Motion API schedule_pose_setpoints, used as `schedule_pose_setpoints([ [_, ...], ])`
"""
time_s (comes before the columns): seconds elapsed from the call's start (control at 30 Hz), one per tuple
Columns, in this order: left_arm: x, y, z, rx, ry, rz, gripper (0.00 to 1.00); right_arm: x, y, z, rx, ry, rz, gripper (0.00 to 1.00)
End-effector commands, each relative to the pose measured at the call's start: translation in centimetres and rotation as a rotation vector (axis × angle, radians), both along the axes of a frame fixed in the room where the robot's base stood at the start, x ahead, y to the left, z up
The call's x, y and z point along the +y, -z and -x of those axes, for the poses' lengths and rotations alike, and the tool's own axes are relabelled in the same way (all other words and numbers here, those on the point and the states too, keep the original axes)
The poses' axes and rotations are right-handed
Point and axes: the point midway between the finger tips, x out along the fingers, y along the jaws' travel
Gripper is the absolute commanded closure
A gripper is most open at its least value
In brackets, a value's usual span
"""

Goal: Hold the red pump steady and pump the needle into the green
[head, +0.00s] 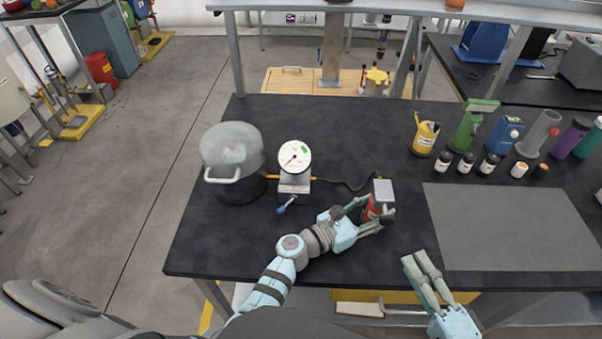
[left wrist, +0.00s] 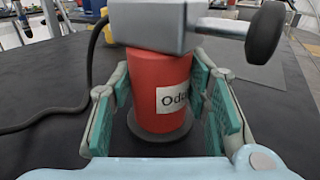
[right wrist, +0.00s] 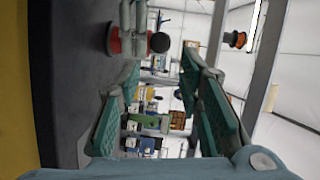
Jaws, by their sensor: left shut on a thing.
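The red pump (head: 371,211) stands upright on the black table, with a grey head (head: 383,189) and a dark hose. In the left wrist view its red body (left wrist: 158,80) has a partly hidden label; a black knob (left wrist: 265,32) sticks out right of the head. My left gripper (head: 376,210) is shut around the red body. The white gauge (head: 295,156) has a red needle pointing lower left; a small green patch lies at its upper right, apart from the needle. My right gripper (head: 416,258) is open and empty near the front edge; its fingers (right wrist: 160,100) are spread.
A lidded pot (head: 235,160) stands left of the gauge, whose base has a blue-tipped lever (head: 287,206). A grey mat (head: 510,225) lies right of the pump. Several bottles and a yellow cup (head: 425,138) stand behind it. The table between pump and mat is clear.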

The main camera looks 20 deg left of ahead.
Motion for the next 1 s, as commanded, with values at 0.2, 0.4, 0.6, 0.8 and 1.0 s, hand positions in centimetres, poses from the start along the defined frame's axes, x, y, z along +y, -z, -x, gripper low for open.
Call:
schedule_pose_setpoints([
  [0.2,0.0,0.0,0.0,0.001,-0.001,-0.001,1.00,0.0,0.0,0.0,0.000,0.000,0.000,0.67],
  [0.4,0.0,0.0,0.0,0.001,-0.001,-0.001,1.00,0.0,0.0,0.0,0.000,0.000,0.000,0.97],
  [0.6,0.0,0.1,0.0,0.001,0.000,-0.001,1.00,-1.5,1.1,-1.0,-0.019,0.059,0.100,1.00],
  [0.8,0.0,0.1,0.0,0.001,0.000,-0.001,1.00,-12.0,2.0,-5.6,-0.292,0.389,0.757,1.00],
  [1.0,0.0,0.1,0.0,0.001,0.000,-0.001,1.00,-14.2,-7.2,-5.7,-1.134,0.541,1.602,1.00],
])
